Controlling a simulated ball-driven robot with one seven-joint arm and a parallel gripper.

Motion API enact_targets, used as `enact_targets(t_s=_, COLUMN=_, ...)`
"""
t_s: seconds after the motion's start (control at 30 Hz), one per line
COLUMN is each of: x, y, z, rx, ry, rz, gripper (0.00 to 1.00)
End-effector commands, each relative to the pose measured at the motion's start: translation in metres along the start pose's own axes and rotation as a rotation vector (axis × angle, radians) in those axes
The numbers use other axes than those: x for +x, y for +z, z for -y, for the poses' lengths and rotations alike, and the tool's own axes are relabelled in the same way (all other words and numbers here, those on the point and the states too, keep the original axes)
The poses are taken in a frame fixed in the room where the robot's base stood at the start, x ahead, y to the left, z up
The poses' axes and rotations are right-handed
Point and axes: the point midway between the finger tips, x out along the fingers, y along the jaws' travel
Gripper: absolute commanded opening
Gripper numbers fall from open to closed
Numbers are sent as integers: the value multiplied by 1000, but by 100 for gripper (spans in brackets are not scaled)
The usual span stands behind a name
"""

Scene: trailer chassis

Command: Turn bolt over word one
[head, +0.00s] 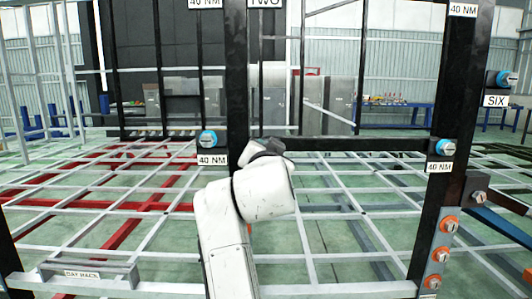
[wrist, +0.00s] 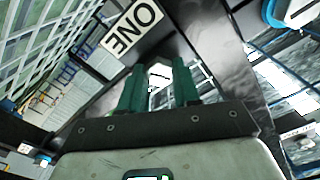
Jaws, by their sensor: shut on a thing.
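The word plate ONE (wrist: 132,25) shows upside down and tilted in the wrist view, on a dark beam just beyond my fingers. In the head view it cannot be seen; my white arm covers the middle. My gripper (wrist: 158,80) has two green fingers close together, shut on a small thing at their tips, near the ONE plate. This looks like the bolt by that word, but the fingers hide most of it and I cannot make out its head or its turn angle. In the head view my arm hides the fingertips.
Another blue-collared bolt (head: 445,147) is on the right post. Orange-collared bolts (head: 440,254) line that post's foot. A dark upright post (head: 236,70) stands behind my arm.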

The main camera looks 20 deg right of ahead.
Motion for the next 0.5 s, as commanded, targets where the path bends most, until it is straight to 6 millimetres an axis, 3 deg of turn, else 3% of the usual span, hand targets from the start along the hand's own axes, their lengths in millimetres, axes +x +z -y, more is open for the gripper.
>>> enact_targets(t_s=0.3, x=0, y=0, z=0, rx=-1, ry=1, rz=-1, gripper=57)
enact_targets(t_s=0.5, x=0, y=-1, z=0, rx=-1, ry=0, rz=-1, gripper=57)
